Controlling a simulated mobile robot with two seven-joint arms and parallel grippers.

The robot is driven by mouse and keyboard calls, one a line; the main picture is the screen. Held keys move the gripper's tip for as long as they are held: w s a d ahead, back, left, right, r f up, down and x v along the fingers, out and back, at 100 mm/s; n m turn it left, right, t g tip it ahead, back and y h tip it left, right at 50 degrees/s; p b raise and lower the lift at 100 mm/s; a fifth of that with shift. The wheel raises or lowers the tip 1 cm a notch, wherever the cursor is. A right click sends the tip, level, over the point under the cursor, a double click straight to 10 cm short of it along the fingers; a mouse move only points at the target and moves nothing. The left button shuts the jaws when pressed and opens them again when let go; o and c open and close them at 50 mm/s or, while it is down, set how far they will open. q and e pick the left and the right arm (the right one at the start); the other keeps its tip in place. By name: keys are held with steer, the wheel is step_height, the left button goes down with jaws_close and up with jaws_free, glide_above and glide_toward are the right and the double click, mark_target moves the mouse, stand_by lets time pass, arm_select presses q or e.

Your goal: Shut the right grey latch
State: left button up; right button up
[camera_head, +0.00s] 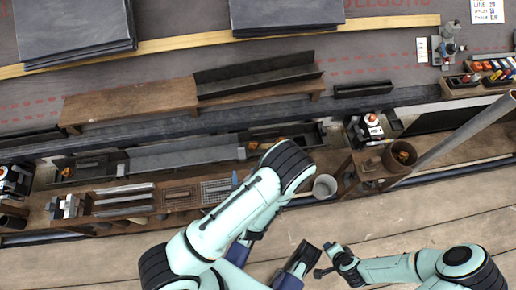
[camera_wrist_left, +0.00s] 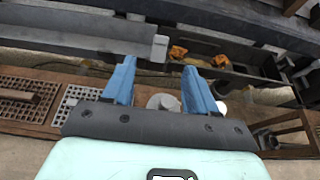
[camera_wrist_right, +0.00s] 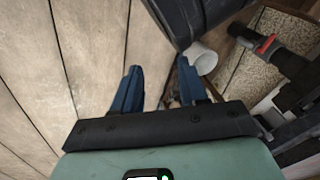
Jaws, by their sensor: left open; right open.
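A small light grey block (camera_wrist_left: 159,48), which looks like the right grey latch, stands at the right end of a long grey panel (camera_head: 185,155) in the gutter. I cannot tell whether it is open or shut. My left gripper (camera_wrist_left: 156,70) is open and empty, its blue fingers pointing toward the block and apart from it. In the head view my left arm hides most of that gripper; a blue fingertip shows near the panel's right end. My right gripper (camera_wrist_right: 160,80) is open and empty over the plank floor, away from the gutter.
Grid trays (camera_head: 217,190) and metal strips (camera_head: 124,198) lie on the wooden bench before the panel. A white cup (camera_head: 325,186) hangs near the bench edge. Orange pieces (camera_wrist_left: 178,52) lie in the trough right of the block. A slanted pole (camera_head: 465,132) stands at right.

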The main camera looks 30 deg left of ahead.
mark_target(241, 149)
arm_select(q)
steer(key=shift+w+d, duration=0.15)
steer(key=shift+w, duration=0.05)
steer(key=shift+w+f, duration=0.1)
steer(key=shift+w, duration=0.05)
steer(key=b+x, duration=0.3)
steer(key=x, duration=0.9)
steer(key=shift+w+a+f+b, duration=0.1)
steer(key=shift+w+a+b, duration=0.25)
steer(key=shift+a, duration=0.1)
arm_select(e)
steer(key=s+d+f+g, duration=0.1)
steer(key=s+f+g, duration=0.1)
steer(key=s+f, duration=0.4)
steer(key=shift+s+d+m+g, duration=0.15)
steer(key=shift+s+m+g, duration=0.15)
steer(key=shift+s, duration=0.25)
arm_select(q)
steer(key=c, duration=1.1)
steer(key=shift+o, duration=0.2)
arm_select(e)
steer(key=shift+w+r, duration=0.1)
